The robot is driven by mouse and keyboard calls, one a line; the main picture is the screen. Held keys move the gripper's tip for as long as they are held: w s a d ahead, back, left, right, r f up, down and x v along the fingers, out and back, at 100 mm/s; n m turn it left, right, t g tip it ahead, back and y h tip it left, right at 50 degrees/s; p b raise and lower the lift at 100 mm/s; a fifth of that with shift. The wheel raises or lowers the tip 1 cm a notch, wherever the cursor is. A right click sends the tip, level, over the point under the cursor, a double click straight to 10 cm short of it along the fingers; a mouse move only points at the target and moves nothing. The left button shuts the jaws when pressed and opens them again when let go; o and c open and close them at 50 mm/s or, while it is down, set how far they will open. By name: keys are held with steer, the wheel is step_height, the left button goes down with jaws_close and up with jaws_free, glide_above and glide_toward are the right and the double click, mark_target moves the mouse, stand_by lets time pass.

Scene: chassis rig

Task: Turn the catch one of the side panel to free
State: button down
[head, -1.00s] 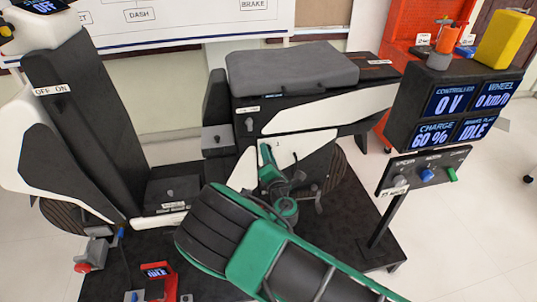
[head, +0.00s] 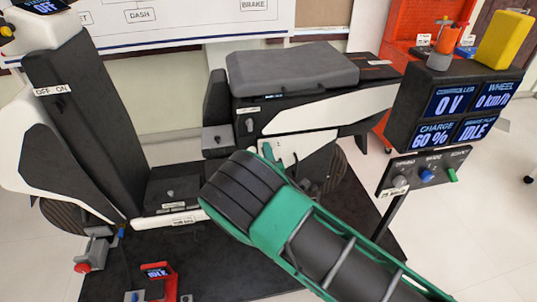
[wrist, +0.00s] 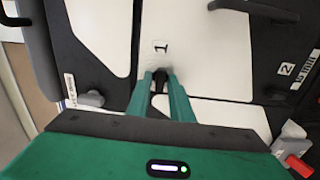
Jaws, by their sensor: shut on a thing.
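The white side panel (head: 305,146) sits below the seat on the black frame in the head view. It fills much of the wrist view (wrist: 190,40), marked "1" near my fingertips. My gripper (wrist: 161,78) is shut on the small black catch one (wrist: 160,80), just below the "1" mark. Most of the catch is hidden between the green fingers, so its turn angle is hard to tell.
A label "2" (wrist: 287,69) and a dark lever (wrist: 255,9) lie to the right in the wrist view. A grey knob (wrist: 90,98) lies to the left. The grey seat (head: 290,68) overhangs the panel; the console (head: 450,105) stands to the right.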

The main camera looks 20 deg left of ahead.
steer(key=shift+w+d+f, duration=0.15)
steer(key=shift+d, duration=0.15)
steer(key=c, duration=1.8)
jaws_free()
steer(key=shift+a, duration=0.15)
steer(key=v, duration=1)
steer(key=shift+s, duration=0.35)
